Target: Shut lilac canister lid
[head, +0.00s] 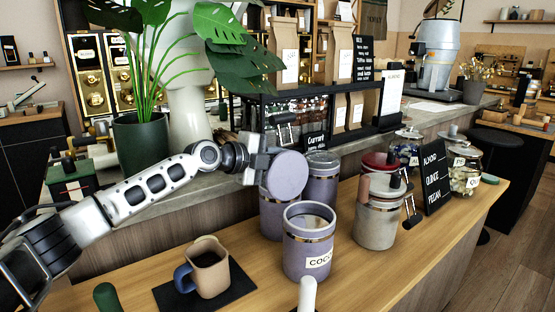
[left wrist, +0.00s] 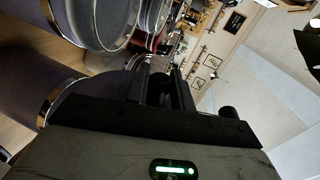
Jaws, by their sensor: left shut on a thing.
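The lilac canister (head: 308,252) with a label starting "COCO" stands upright on the wooden counter, its top open. A round lilac lid (head: 287,175) is tipped up on edge above and behind the canister's left rim, its flat face towards the head camera. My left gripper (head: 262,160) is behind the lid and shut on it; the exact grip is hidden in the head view. In the left wrist view the dark fingers (left wrist: 160,88) show, with lilac canisters at the upper left (left wrist: 100,18). My right gripper is not in view.
Two more lilac canisters (head: 320,180) stand just behind. A mug (head: 207,270) sits on a dark mat at the front left. A potted plant (head: 140,140) overhangs behind my arm.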

